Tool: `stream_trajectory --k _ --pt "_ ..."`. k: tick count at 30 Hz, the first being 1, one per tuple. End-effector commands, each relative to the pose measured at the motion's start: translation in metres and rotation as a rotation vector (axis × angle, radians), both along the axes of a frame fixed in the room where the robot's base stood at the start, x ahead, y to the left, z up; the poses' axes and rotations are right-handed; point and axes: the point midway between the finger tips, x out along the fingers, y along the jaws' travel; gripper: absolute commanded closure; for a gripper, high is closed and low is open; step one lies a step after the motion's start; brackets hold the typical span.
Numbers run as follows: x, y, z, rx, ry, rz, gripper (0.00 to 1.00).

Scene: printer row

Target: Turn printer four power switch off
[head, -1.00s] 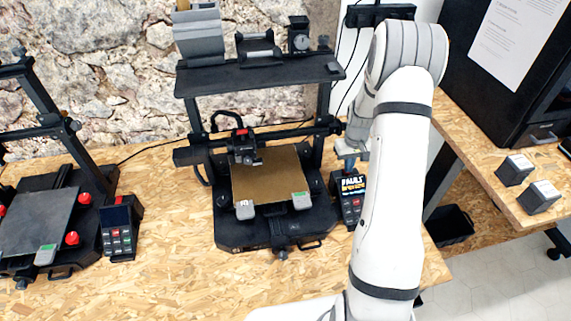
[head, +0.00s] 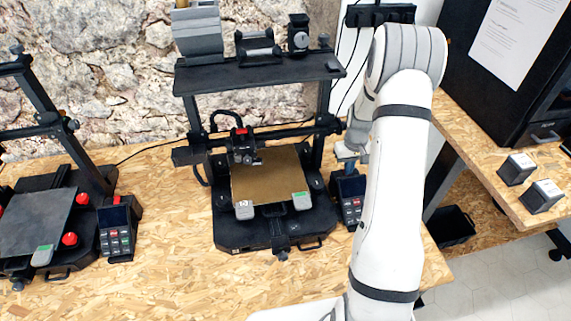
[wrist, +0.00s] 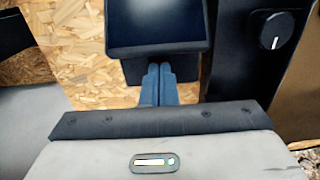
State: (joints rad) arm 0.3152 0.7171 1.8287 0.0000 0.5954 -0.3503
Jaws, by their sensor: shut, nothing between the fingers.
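The black printer (head: 262,228) with a tan bed stands in the middle of the head view; no number on it can be read. Its control unit (head: 349,198) at its right front has a dark screen and several keys. In the wrist view the dark screen (wrist: 158,22) is at the top. My gripper (head: 348,168) is at the upper edge of the control unit, partly behind my arm. In the wrist view its blue-grey fingers (wrist: 160,72) are together and empty, with their tips against or just by the black box below the screen. I cannot make out the power switch itself.
Another black printer (head: 38,220) with its own control unit (head: 117,232) stands at the left. A black cabinet (head: 510,70) and small boxes (head: 540,196) are at the right. In the wrist view a round knob (wrist: 272,31) is at the upper right. The wooden table front is clear.

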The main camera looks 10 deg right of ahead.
Motion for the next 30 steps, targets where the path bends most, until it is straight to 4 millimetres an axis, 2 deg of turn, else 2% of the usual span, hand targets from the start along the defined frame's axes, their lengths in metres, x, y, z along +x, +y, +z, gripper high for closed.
stream_trajectory --k 30 --pt "0.000 0.000 0.071 0.000 0.000 0.000 1.00"
